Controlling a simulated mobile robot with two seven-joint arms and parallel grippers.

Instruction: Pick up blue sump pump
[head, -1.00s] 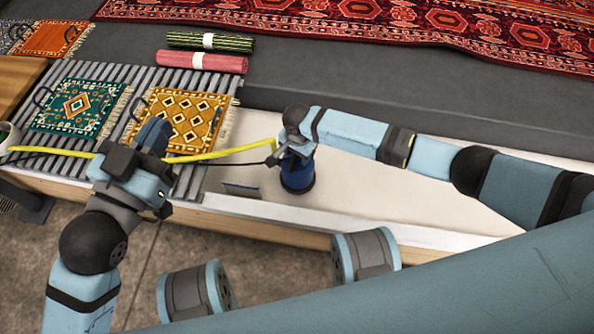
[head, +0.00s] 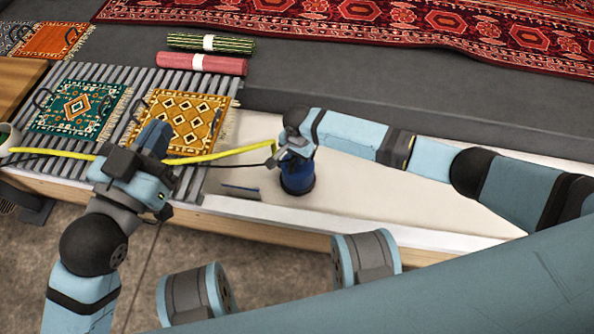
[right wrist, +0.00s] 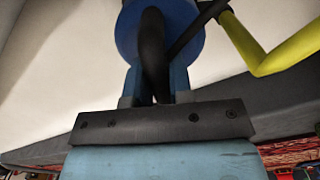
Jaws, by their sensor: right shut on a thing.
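The blue sump pump (head: 297,182) stands upright in the white trough, with a black handle or hose at its top. My right gripper (head: 293,150) is over the pump's top and shut on it. In the right wrist view the pump (right wrist: 180,68) lies just beyond the gripper (right wrist: 155,95), with the black part between the fingers. My left gripper (head: 152,142) is over the slatted rack, near the yellow-brown rug; whether its fingers are open cannot be made out.
A yellow hose (head: 225,152) and a black cable run left from the pump across the slatted rack (head: 190,185). Small green (head: 75,106) and gold (head: 190,118) rugs lie there. Rolled rugs (head: 205,62) lie behind. The trough's white floor (head: 370,195) is clear to the right.

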